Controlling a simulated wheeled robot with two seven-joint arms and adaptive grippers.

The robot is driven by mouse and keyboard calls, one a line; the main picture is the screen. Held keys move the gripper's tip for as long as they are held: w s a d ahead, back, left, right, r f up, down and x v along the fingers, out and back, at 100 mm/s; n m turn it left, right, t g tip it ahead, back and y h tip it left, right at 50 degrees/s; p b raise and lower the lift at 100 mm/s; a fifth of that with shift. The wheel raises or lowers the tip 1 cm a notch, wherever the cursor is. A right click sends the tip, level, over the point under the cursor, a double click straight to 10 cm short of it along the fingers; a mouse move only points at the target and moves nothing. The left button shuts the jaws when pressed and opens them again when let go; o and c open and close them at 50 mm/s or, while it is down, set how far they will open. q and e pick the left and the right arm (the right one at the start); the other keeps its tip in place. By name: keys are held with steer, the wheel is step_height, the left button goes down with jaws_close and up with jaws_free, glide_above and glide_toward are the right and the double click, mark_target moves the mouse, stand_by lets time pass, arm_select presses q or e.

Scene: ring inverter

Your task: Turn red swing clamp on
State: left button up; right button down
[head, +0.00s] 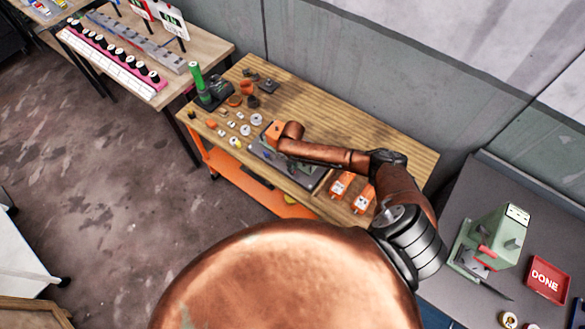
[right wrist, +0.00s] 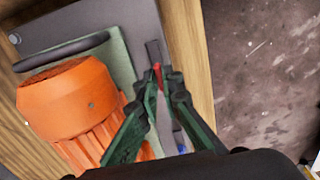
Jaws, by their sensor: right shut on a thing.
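The red swing clamp (right wrist: 157,74) shows as a small red piece beside a dark bar on a grey-green fixture (right wrist: 122,58). My right gripper (right wrist: 160,86) has dark green fingers closed on the red piece; the fingers hide most of it. A large orange ribbed motor-like body (right wrist: 65,100) sits on the fixture to the left of the gripper. My left gripper is not in view.
The wooden table (head: 400,140) also holds small loose parts, a green cylinder (head: 196,77) on a black stand and two orange units (head: 341,184). The table's right end is clear.

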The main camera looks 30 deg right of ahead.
steer(key=shift+n, duration=0.4)
steer(key=n+p, duration=0.1)
steer(key=n, duration=0.2)
steer(key=n+p, duration=0.1)
steer(key=n, duration=0.3)
steer(key=shift+n, duration=0.3)
steer(key=n, duration=0.4)
steer(key=shift+a+f+n, duration=0.1)
steer(key=shift+n, duration=2.6)
steer(key=c, duration=2.1)
jaws_free()
